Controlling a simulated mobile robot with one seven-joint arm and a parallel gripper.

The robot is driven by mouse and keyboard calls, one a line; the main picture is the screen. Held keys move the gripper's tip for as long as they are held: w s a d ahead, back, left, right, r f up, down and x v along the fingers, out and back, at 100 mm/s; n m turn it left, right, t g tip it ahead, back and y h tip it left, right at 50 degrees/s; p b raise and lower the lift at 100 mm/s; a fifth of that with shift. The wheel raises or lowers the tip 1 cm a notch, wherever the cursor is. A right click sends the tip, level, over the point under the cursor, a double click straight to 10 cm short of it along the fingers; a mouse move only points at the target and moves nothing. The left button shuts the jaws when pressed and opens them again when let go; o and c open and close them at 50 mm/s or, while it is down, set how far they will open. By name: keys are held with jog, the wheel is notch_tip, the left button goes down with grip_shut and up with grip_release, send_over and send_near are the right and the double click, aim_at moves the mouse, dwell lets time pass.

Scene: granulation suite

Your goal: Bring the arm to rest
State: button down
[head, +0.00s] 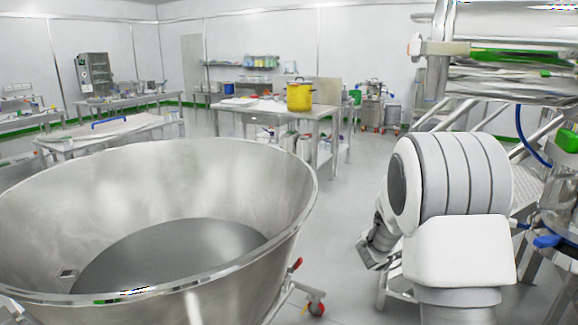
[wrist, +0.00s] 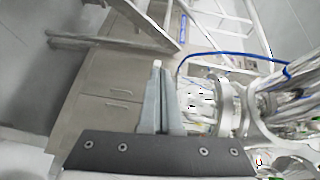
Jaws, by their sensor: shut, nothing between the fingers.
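My gripper (wrist: 158,68) shows in the wrist view, its two fingers together and empty, pointing away over a grey drawer cabinet. In the head view my white arm stands bent at the right, and part of the gripper end (head: 372,252) shows low at its left side. The fingertips are hard to make out there. The gripper end is apart from the large steel bowl to its left.
A wide steel bowl (head: 250,185) on red-braked castors fills the left front. Steel machinery (head: 510,60) and stairs stand close at the right. A yellow pot (head: 299,96) is on a steel table behind. Grey floor (head: 345,215) is clear between bowl and arm.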

jog(key=w+a+r+n+t+y, duration=0.2)
jog(key=a+r+n+t+y, duration=0.5)
jog(key=a+n, duration=0.4)
jog(key=s+a+r+n+g+y, duration=0.2)
jog(key=s+a+n+y, duration=0.4)
jog(key=a, duration=0.4)
jog(key=s+a+f+n+g+y, duration=0.1)
jog(key=s+a+n+g+y, duration=0.2)
jog(key=s, duration=0.4)
jog(key=s+a+f+n+y, duration=0.1)
jog(key=s+a+n, duration=0.3)
jog(key=s+n, duration=0.15)
jog(key=s+d+f+n+g+h, duration=0.1)
jog(key=s+f+n+g, duration=0.15)
jog(key=s, duration=0.45)
jog(key=s+d+f+n+g+h, duration=0.1)
jog(key=s+n, duration=0.2)
jog(key=s, duration=0.4)
notch_tip(320, 180, up, 12)
jog(key=p, duration=1.2)
jog(key=shift+w+a+r+m+p, duration=0.2)
jog(key=shift+r+m+p, duration=0.05)
jog(key=shift+m+p, duration=0.05)
jog(key=shift+d, duration=0.1)
